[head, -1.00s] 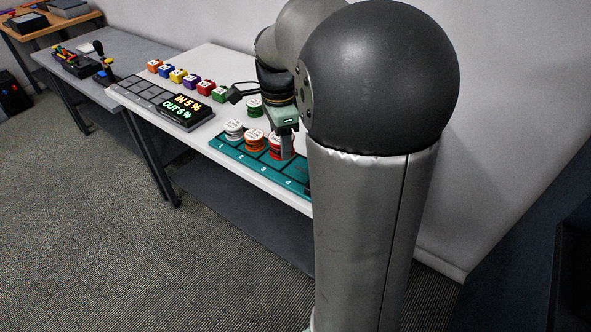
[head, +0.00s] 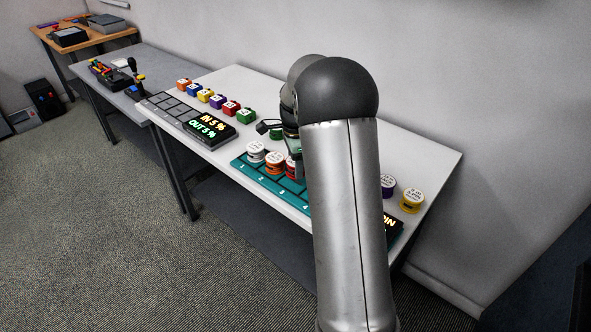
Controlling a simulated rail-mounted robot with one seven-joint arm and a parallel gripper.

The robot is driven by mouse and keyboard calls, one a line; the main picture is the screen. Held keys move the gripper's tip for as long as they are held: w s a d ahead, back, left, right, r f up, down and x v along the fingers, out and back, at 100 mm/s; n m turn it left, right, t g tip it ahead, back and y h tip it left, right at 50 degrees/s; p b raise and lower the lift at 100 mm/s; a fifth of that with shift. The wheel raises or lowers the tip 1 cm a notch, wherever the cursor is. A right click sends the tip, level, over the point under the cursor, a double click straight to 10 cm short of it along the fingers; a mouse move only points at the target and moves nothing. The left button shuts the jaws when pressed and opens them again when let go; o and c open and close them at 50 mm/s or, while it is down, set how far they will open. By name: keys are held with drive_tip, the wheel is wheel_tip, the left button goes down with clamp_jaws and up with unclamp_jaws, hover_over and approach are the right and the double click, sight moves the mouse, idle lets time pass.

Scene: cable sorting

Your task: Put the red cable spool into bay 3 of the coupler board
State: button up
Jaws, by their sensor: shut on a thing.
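The teal coupler board (head: 241,161) lies along the front of the white table, with bay numbers on its front edge. The red cable spool (head: 291,168) is at bay 3, mostly hidden behind my gripper and arm. My gripper (head: 298,168) points down and is shut on the red spool; only part of a finger shows. I cannot tell whether the spool is fully seated. A white spool (head: 256,152) stands in bay 1 and an orange spool (head: 274,163) in bay 2. My arm hides the board's right part.
A purple spool (head: 388,186) and a yellow spool (head: 411,201) stand at the table's right. A green spool (head: 277,134) stands behind the board. A lit display (head: 210,126) and a row of coloured blocks (head: 217,101) are at left. The table's back right is clear.

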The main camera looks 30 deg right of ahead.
drive_tip(key=shift+w+d+f, duration=0.1)
drive_tip(key=shift+w+f, duration=0.1)
drive_tip(key=shift+f, duration=1.5)
drive_tip(key=shift+f, duration=0.15)
drive_tip(key=o, duration=1)
